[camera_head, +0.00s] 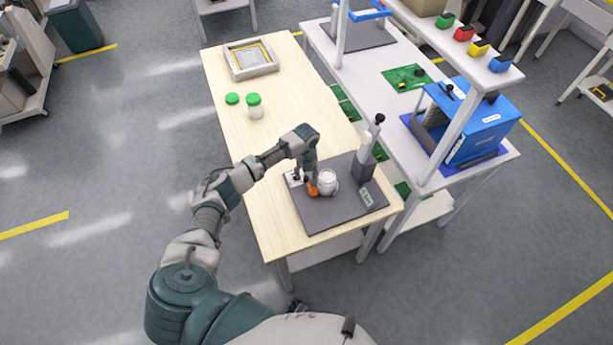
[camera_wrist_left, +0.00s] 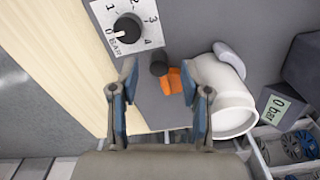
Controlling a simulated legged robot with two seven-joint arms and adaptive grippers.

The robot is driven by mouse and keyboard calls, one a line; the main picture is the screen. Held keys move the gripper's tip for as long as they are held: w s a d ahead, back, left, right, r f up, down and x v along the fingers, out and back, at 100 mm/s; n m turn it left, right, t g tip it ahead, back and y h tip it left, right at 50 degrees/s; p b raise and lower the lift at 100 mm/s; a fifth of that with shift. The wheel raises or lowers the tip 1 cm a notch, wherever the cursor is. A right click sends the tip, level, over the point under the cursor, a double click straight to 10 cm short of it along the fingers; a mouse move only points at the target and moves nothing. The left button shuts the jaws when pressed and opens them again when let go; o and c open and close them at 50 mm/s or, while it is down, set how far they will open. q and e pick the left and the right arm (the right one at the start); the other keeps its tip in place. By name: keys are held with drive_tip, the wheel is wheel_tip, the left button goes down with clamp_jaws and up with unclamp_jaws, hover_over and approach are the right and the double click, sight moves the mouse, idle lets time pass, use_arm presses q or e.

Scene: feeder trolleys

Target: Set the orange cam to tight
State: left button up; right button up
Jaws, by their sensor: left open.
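The orange cam (camera_head: 311,190) sits on the dark grey board (camera_head: 340,212) at the near end of the wooden table, beside a white cylinder (camera_head: 327,181). In the left wrist view the orange cam (camera_wrist_left: 174,82) shows between the fingers, against the white cylinder (camera_wrist_left: 225,95). A black round end (camera_wrist_left: 158,64) is beside it. My left gripper (camera_head: 312,180) is above the cam and open; in the left wrist view its fingers (camera_wrist_left: 163,100) are apart with nothing between the pads. I cannot tell the cam's setting. My right gripper is not in view.
A white dial plate marked BAR (camera_wrist_left: 146,36) with a black knob (camera_wrist_left: 127,30) is close by. A grey holder (camera_head: 360,176) and a "0 bar" display (camera_wrist_left: 271,104) stand at the right.

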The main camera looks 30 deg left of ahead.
sight(306, 177)
use_arm(q)
wheel_tip(306, 177, up, 10)
drive_tip(key=shift+f, duration=0.15)
idle(0.6)
